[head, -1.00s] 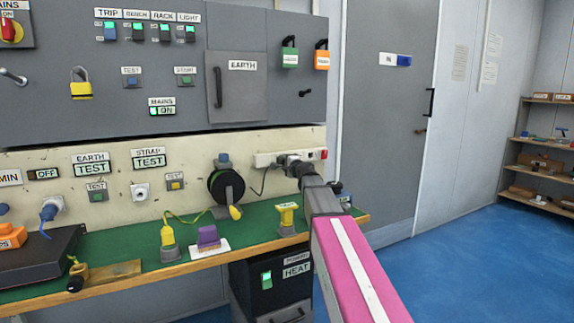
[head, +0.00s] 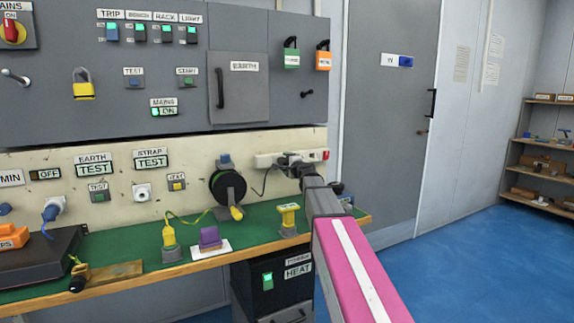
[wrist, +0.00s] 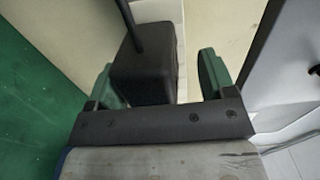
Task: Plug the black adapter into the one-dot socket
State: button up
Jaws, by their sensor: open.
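The white socket strip (head: 265,160) is on the cream wall panel above the right end of the green bench. My gripper (head: 293,164) is at the strip's right part and covers some of it. In the wrist view the black adapter (wrist: 146,75) is a dark block with a thick cord at its top. It stands between the two green fingers of my gripper (wrist: 157,60), close to the left finger, with a clear gap to the right one. The gripper is open. The adapter's prongs, the socket dots and whether it is seated cannot be seen.
The green bench (head: 130,239) carries a yellow post (head: 289,218), a purple block (head: 209,237) and a yellow plug (head: 168,238). The grey door (head: 385,140) is to the right.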

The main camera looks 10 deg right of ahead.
jog(key=v, duration=1)
jog(key=shift+s, duration=0.15)
